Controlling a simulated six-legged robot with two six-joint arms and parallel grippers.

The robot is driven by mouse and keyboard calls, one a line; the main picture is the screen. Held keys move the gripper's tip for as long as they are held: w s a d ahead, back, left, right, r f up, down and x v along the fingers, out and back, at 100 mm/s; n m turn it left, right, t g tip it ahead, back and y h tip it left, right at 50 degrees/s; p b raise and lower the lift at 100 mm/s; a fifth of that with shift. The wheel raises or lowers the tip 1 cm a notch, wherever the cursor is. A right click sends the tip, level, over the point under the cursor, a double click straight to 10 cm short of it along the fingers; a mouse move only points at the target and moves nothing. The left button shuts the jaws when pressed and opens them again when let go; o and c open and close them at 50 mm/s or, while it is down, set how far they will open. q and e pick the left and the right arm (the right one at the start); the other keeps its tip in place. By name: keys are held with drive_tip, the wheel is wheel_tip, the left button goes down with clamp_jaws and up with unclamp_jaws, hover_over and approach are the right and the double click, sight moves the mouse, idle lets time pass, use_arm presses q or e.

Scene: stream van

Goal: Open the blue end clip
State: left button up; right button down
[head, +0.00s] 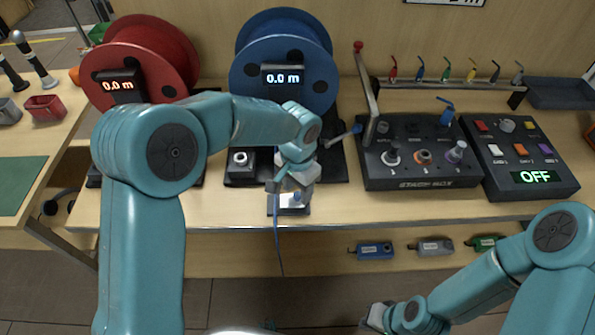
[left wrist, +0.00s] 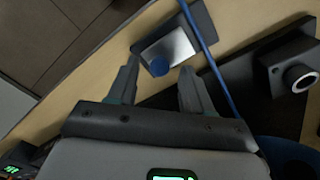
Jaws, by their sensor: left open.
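I cannot tell whether the clip is open or shut. A blue cable (left wrist: 213,62) passes beside it and hangs over the bench edge in the head view. My left gripper (head: 290,190) is open and empty above the clip. My right gripper (head: 374,316) is low in front of the bench; its jaws are unclear.
The blue reel (head: 262,45) and red reel (head: 179,48) stand behind, both reading 0.0 m. A dark control box (head: 425,175) with a lever and a switch panel (head: 540,195) showing OFF stand to the right. Small coloured boxes (head: 375,251) sit on a lower shelf.

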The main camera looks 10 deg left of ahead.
sight(298, 194)
use_arm(q)
wheel_tip(298, 194, up, 16)
drive_tip(key=shift+f, duration=0.2)
drive_tip(key=shift+d, duration=0.1)
idle(0.4)
